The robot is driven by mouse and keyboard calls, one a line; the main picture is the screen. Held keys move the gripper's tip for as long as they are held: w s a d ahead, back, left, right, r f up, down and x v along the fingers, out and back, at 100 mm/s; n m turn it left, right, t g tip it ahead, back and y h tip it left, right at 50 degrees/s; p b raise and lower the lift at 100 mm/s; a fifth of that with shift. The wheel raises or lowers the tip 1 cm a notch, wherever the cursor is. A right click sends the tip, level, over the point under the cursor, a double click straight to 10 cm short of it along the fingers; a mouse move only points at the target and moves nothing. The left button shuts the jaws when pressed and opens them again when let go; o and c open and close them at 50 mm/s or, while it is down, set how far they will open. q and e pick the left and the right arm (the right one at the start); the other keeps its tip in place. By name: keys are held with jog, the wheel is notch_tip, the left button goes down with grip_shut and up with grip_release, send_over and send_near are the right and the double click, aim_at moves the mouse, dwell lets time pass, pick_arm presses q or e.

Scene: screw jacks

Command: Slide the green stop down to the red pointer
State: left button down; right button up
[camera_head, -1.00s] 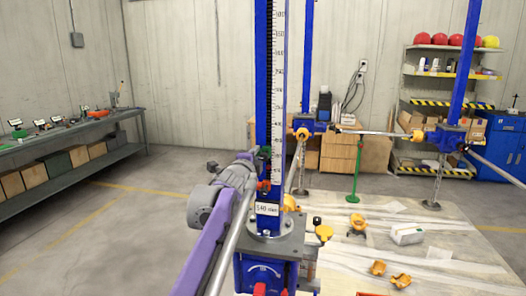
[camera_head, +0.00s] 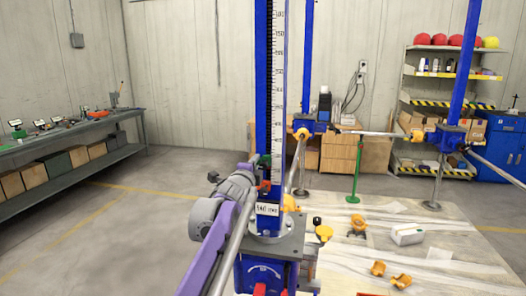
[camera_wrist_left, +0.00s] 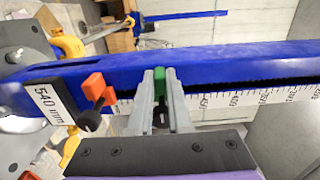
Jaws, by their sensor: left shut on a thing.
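The green stop (camera_wrist_left: 159,88) sits on the ruled face of the blue jack column (camera_wrist_left: 230,68), between the two fingers of my left gripper (camera_wrist_left: 163,100), which is shut on it. The red pointer (camera_wrist_left: 93,87) is on the same column, nearer the 540 mm plate (camera_wrist_left: 50,96), with a gap of bare column between it and the stop. In the head view the green stop (camera_head: 265,160) is small and partly hidden by my gripper, above the red pointer (camera_head: 264,185). My right gripper is not in view.
The blue jack base (camera_head: 262,272) stands below the column. Other blue jacks (camera_head: 450,138), a green prop (camera_head: 355,180) and yellow parts (camera_head: 378,268) are to the right. A workbench (camera_head: 70,130) lies far left; the floor between is clear.

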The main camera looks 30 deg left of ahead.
pick_arm(q)
jog(key=shift+f, duration=0.15)
jog(key=shift+f, duration=0.25)
jog(key=c, duration=0.8)
grip_release()
jog(key=v, duration=0.9)
jog(key=shift+b, duration=0.45)
jog(key=shift+d, duration=0.1)
